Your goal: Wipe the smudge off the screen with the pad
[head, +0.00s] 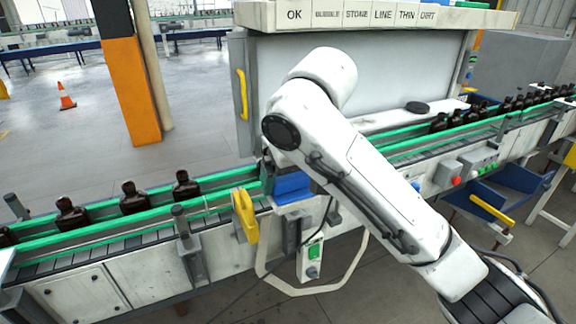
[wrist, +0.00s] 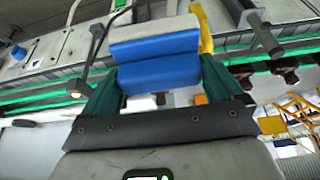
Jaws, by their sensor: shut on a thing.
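In the head view my arm hides most of the gripper. A wide pale screen (head: 420,68) stands upright behind the conveyor under a labelled header. My arm covers part of it.
A conveyor with green rails (head: 110,226) carries brown bottles (head: 133,198) on both sides of my arm. A yellow handle (head: 245,215) stands left of the pad. Blue bins (head: 490,198) hang at right.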

